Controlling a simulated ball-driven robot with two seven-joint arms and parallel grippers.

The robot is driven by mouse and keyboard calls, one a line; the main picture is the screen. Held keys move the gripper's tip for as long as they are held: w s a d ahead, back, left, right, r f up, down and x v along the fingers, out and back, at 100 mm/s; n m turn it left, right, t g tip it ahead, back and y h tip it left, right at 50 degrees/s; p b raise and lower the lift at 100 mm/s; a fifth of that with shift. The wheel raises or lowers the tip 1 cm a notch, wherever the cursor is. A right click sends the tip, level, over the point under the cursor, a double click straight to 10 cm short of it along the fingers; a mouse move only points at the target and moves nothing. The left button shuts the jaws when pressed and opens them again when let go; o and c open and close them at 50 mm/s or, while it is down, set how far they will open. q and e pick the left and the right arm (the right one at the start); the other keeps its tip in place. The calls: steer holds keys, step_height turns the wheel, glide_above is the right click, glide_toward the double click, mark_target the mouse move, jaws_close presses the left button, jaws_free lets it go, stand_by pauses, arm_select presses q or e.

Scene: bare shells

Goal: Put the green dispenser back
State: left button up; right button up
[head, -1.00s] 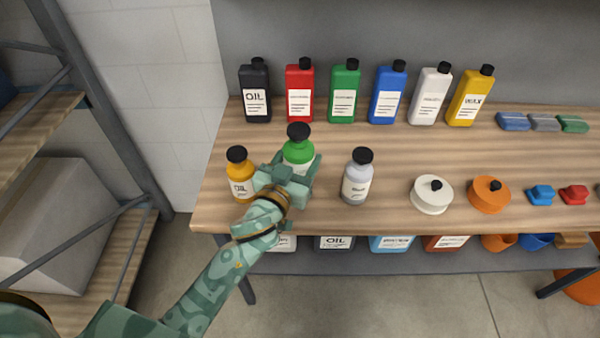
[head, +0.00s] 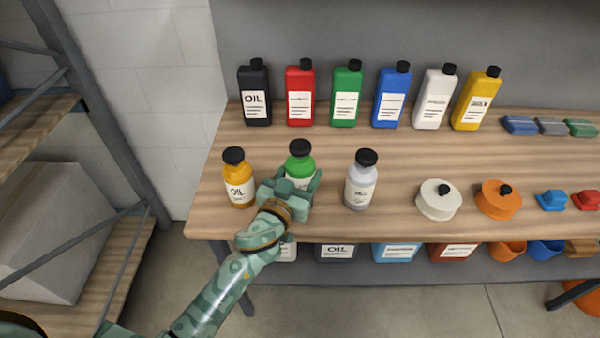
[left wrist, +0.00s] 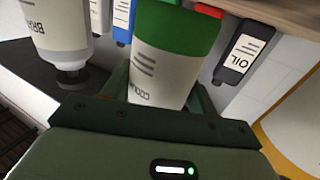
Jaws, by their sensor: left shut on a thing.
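The green dispenser (head: 300,162) is a round bottle with a green top, a black cap and a pale label. It stands upright at the front of the wooden table (head: 400,222), between the amber and grey bottles. My left gripper (head: 296,190) is shut around its lower body from the front. In the left wrist view the dispenser (left wrist: 172,62) fills the space between the fingers, and its label shows. I cannot tell whether its base touches the tabletop. My right gripper is not in view.
An amber oil bottle (head: 238,180) stands close on the left, a grey bottle (head: 361,182) on the right. Several rectangular bottles, including a green one (head: 346,95), line the back. White (head: 438,201) and orange (head: 497,201) round lidded pots stand further right.

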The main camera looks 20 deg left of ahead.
arm_select(q)
steer(key=shift+s+f, duration=0.15)
steer(key=shift+f, duration=0.15)
steer(key=o, duration=1.4)
steer(key=shift+f, duration=0.15)
steer(key=shift+r, duration=0.5)
steer(key=shift+s+r+p, duration=0.2)
steer(key=shift+p, duration=0.3)
steer(key=s+a, duration=0.1)
steer(key=s, duration=1)
steer(key=shift+s+a, duration=0.15)
steer(key=shift+a, duration=0.05)
